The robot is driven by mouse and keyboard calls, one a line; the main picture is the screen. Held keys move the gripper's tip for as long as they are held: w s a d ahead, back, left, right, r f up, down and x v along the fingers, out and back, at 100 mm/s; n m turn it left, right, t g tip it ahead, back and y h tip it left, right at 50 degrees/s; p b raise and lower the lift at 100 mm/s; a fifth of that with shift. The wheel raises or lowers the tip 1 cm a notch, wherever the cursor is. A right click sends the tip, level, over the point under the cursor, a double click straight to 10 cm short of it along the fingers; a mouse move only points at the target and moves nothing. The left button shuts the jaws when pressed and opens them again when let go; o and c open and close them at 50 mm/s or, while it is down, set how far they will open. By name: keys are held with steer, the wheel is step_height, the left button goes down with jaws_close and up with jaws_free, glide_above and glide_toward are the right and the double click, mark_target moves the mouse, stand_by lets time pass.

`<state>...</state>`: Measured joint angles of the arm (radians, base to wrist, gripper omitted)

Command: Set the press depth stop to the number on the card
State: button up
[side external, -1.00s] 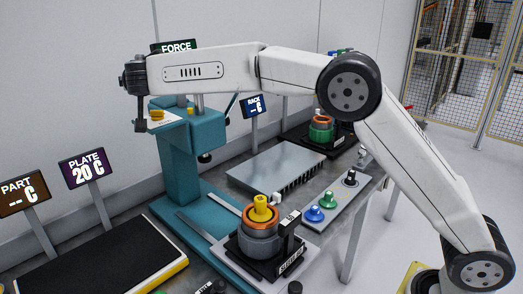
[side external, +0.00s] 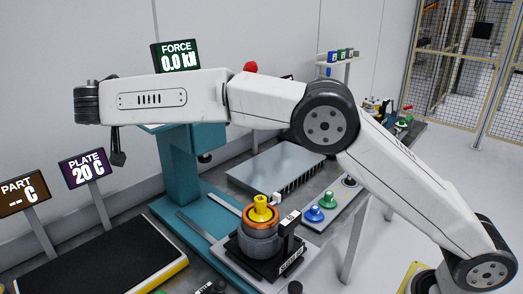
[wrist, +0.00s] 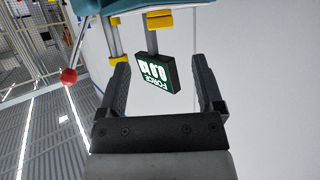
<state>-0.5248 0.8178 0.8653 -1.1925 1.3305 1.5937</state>
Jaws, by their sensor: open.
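My gripper (side external: 118,158) hangs left of the teal press (side external: 180,170) in the side view. In the wrist view my gripper (wrist: 160,72) is open, with nothing between its black fingers. Beyond them are the press's teal body (wrist: 140,6), two metal rods with yellow collars (wrist: 158,19) (wrist: 118,59), and the force display (wrist: 157,73), seen upside down. In the side view that display (side external: 177,57) reads 0.0 kN. I cannot tell which collar is the depth stop. My arm hides the top of the press, and no number card is readable.
A red ball knob (wrist: 68,75) stands left of my fingers in the wrist view. A housing with copper ring and yellow plug (side external: 262,222) sits on a black fixture below. The plate display (side external: 84,171) and part display (side external: 24,200) stand at left.

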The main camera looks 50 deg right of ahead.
steer(key=shift+x, duration=3.7)
jaws_close()
